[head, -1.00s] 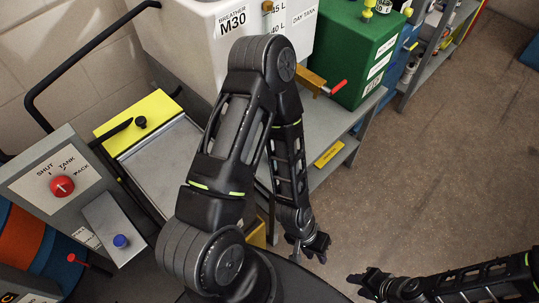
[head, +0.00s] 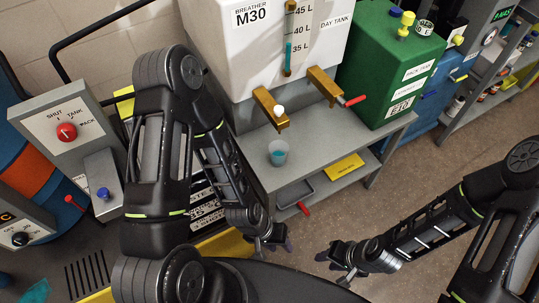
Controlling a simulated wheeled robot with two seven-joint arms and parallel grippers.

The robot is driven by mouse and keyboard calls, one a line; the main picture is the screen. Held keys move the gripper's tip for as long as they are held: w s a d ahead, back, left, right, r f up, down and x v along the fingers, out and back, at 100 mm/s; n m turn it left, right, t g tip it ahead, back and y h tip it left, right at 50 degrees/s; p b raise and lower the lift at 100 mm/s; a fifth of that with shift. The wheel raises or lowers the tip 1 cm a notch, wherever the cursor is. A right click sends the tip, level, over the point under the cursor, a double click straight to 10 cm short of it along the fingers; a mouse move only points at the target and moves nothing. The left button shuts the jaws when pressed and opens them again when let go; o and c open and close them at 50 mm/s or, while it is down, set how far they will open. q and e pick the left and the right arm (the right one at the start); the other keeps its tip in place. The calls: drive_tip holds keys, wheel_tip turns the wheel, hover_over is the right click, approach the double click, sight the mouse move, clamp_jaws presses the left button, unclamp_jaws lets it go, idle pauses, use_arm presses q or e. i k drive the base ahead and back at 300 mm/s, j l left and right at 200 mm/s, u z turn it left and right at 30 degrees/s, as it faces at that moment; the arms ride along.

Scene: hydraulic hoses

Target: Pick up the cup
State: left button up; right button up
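A small translucent cup (head: 278,158) with a bluish tint stands upright on the grey bench top, below the brass taps of the white tank. My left gripper (head: 274,251) hangs below and in front of the bench edge, well short of the cup, with its fingers apart and nothing seen between them. My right gripper (head: 331,270) is over the floor to the right of the left one, fingers apart and empty. Nothing hides the cup in the head view.
The white tank (head: 240,60) has two brass taps (head: 270,108), one with a red handle (head: 355,100). A green tank (head: 380,75) stands to the right on the bench (head: 330,148). A lower shelf holds a grey tray (head: 296,190) and a yellow label. Floor at right is open.

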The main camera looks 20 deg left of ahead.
sight(278, 149)
drive_tip(key=l+u, duration=0.35)
drive_tip(key=l, duration=1.45)
